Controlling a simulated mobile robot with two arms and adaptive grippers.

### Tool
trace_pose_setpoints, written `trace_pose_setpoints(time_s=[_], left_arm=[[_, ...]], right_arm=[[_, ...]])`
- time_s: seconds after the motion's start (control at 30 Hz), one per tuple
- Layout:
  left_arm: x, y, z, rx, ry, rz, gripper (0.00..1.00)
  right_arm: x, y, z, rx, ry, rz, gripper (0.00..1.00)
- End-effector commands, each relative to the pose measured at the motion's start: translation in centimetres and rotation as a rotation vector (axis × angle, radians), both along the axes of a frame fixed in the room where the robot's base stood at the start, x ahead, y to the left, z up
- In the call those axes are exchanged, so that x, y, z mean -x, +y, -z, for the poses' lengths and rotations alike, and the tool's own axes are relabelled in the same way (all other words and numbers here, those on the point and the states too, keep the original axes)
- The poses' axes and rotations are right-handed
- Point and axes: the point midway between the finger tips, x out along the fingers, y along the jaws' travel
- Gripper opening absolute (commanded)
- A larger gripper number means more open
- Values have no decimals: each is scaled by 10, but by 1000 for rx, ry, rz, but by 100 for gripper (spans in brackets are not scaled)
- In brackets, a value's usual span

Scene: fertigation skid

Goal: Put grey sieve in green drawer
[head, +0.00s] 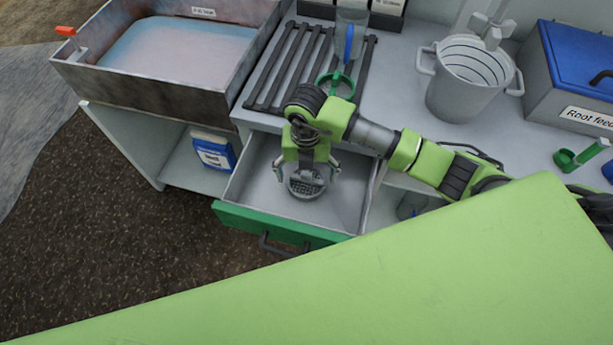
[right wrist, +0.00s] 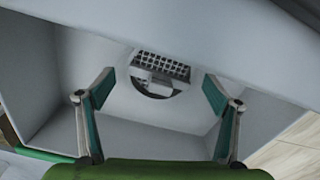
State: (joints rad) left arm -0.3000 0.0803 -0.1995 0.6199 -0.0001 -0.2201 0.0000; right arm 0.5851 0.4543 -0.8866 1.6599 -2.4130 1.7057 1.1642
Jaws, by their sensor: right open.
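The green drawer (head: 290,228) is pulled out below the counter, with its green front and dark handle facing the front. The grey sieve (head: 306,186) lies inside the drawer; in the right wrist view its round rim and mesh (right wrist: 158,72) show on the drawer floor. My right gripper (head: 309,172) reaches down into the drawer over the sieve. In the right wrist view its two fingers (right wrist: 158,90) are spread wide, apart from the sieve on both sides. My left gripper is not in view.
A basin of pale liquid (head: 175,45) stands at the left. On the counter are a dark slatted rack (head: 290,62), a grey bucket (head: 462,98), a blue-lidded box (head: 575,75) and a green scoop (head: 575,157). A blue-and-white container (head: 213,152) sits on the shelf beside the drawer.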

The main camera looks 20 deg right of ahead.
Motion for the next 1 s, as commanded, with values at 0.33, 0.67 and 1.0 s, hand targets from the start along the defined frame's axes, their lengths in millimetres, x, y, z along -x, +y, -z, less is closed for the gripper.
trace_pose_setpoints(time_s=[0.33,0.67,1.0], left_arm=[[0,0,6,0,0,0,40],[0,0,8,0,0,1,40],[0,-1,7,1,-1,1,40]], right_arm=[[-2,0,-74,0,-5,-1,83],[-1,0,-103,-1,-1,0,83],[0,0,-103,0,0,0,83]])
